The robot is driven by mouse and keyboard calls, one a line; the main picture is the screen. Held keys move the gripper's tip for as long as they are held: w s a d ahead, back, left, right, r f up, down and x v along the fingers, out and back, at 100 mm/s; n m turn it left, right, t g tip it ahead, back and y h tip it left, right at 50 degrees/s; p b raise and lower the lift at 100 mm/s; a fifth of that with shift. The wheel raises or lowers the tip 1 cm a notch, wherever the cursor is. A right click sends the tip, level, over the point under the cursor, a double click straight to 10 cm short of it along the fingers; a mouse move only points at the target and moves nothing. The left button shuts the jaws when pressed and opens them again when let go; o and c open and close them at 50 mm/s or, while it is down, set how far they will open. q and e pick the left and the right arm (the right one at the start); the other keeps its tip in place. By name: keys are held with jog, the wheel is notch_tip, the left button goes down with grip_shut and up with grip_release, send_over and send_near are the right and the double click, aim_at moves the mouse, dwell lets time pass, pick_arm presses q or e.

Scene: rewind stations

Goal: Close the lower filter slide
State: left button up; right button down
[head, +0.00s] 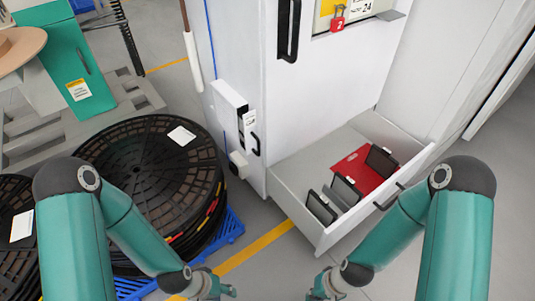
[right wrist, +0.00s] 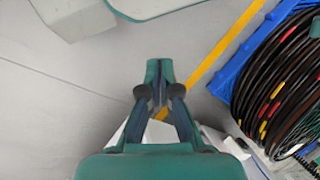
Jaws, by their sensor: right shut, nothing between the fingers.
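A white drawer (head: 325,232) stands pulled out low at the front of the white cabinet, with a dark handle (head: 388,199) on its front. A white box-like slide (head: 229,105) with a label and a dark handle (head: 255,144) sticks out at the cabinet's left side. I cannot tell from a label which of them is the lower filter slide. My left gripper (head: 226,291) is at the bottom edge of the head view, too small to read. My right gripper (head: 318,294) is in front of the drawer, apart from it. In the right wrist view it (right wrist: 159,72) is shut and empty.
In the drawer lie a red sheet (head: 366,172) and several dark-framed panels (head: 321,207). A stack of black reels (head: 150,185) on a blue pallet (head: 232,226) stands left of the cabinet. A red padlock (head: 337,18) hangs above. Grey floor with a yellow line (head: 255,248) is clear between.

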jog(key=w+a+r+m+y+b, duration=0.2)
jog(key=w+a+r+m+y, duration=0.15)
jog(key=w+a+y, duration=0.55)
jog(key=w+d+r+m+t, duration=0.1)
jog(key=w+d+r+t, duration=0.1)
jog(key=w+r+t, duration=0.35)
jog(key=w+d+r+m+t+b, duration=0.1)
jog(key=w+d+r+t, duration=0.15)
jog(key=w, duration=0.65)
jog(key=w+d+r+m+t, duration=0.1)
jog(key=w+r+t, duration=0.35)
jog(key=w, duration=0.25)
jog(key=b+x, duration=0.4)
jog(key=x, duration=0.8)
jog(key=shift+w+a+f, duration=0.1)
jog(key=shift+w+a, duration=0.05)
jog(key=shift+w, duration=0.25)
jog(key=shift+a, duration=0.1)
